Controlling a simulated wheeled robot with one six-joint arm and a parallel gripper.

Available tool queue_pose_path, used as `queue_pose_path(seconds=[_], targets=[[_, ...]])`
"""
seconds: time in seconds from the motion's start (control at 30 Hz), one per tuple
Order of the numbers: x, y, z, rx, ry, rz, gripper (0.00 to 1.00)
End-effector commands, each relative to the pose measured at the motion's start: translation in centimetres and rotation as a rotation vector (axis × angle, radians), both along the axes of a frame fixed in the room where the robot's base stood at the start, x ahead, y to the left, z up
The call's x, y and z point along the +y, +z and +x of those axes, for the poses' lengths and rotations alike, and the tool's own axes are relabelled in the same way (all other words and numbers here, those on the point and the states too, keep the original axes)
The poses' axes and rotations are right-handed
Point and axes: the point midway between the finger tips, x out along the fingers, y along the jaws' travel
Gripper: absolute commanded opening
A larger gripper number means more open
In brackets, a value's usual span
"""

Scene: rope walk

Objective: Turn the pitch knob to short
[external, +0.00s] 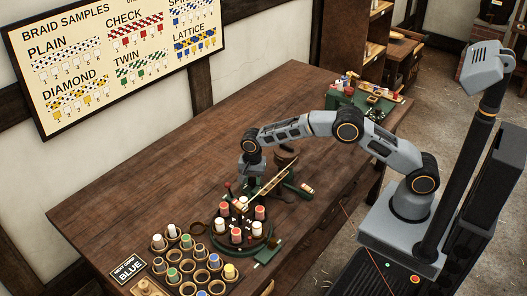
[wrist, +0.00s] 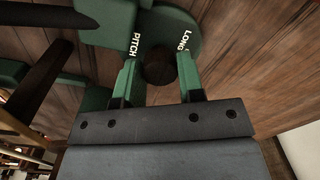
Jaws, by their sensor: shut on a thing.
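The dark round pitch knob (wrist: 158,66) sits on a green plate (wrist: 165,22) in the wrist view. White lettering reads PITCH on the left of the knob and LONG on its right. No SHORT mark is visible. My gripper (wrist: 157,76) has one finger on each side of the knob and is shut on it. I cannot read a pointer on the knob. In the external view my gripper (external: 252,180) reaches down at the back of the green braiding machine (external: 228,253), and the knob is hidden there.
The machine carries several white and red bobbins (external: 259,212). Bobbin cups (external: 187,266) and a BLUE sign (external: 128,270) stand at the front. A green tray of small parts (external: 352,103) lies at the far end. The wooden table (external: 130,195) is clear to the left.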

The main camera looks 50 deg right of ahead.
Motion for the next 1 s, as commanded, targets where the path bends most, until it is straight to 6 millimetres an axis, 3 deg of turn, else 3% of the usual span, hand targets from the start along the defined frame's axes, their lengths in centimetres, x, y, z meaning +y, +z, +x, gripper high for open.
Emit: queue_pose_path(seconds=[0.53,0.57,0.6,0.8,1.0], targets=[[0.01,0.08,0.05,-0.002,-0.021,0.0,0.12],[0.01,0.08,0.05,-0.002,-0.021,0.0,0.38],[0.01,0.08,0.05,-0.002,-0.021,0.0,0.42],[0.0,0.04,0.02,-0.001,-0.02,0.0,0.61],[0.0,0.03,0.01,-0.001,-0.02,0.0,0.61]])
